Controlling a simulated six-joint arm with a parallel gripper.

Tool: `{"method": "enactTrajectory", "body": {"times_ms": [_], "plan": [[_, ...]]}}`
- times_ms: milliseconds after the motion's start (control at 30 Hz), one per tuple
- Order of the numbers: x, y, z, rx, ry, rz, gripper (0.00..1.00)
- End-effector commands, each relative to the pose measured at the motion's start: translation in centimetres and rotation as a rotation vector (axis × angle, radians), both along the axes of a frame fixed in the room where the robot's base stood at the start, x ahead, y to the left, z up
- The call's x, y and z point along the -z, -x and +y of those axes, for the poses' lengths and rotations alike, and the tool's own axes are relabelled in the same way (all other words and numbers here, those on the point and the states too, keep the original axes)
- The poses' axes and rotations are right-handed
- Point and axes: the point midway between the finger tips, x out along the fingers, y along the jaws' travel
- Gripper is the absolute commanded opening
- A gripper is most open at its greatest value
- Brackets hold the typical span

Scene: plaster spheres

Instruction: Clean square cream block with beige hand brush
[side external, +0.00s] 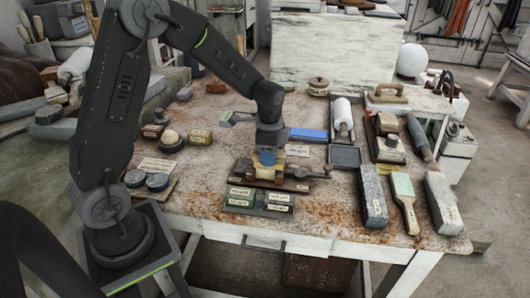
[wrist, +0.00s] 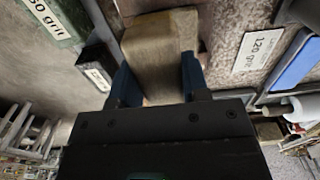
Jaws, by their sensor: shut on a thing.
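My gripper (side external: 267,158) points down over the middle of the table. In the wrist view its two blue fingers (wrist: 160,82) are shut on a tan block-like thing (wrist: 158,50). In the side view a cream-tan part of it (side external: 266,170) shows under the fingers, above a dark wooden base; whether it touches cannot be told. I cannot tell whether the held thing is the brush or the block. A brush with a wooden handle and pale green head (side external: 403,195) lies at the right. A cream block (side external: 387,123) sits on a stack at the right.
Green labelled blocks (side external: 259,199) lie just in front of my gripper. A blue block (side external: 308,135) lies behind it to the right. Long grey stones (side external: 372,197) and (side external: 443,203) lie at the front right. Round dark pots (side external: 157,182) stand at the left. Rusty tabletop (side external: 325,215) is bare at the front.

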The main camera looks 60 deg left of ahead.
Motion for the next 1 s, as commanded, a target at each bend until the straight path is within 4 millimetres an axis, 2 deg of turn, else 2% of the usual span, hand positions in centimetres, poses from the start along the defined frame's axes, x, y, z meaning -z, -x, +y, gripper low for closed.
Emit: {"method": "enactTrajectory", "body": {"times_ms": [367,1000], "plan": [[0.1,0.0,0.0,-0.001,0.0,0.0,0.23],[0.0,2.3,2.3,-0.002,0.001,0.001,0.23]]}}
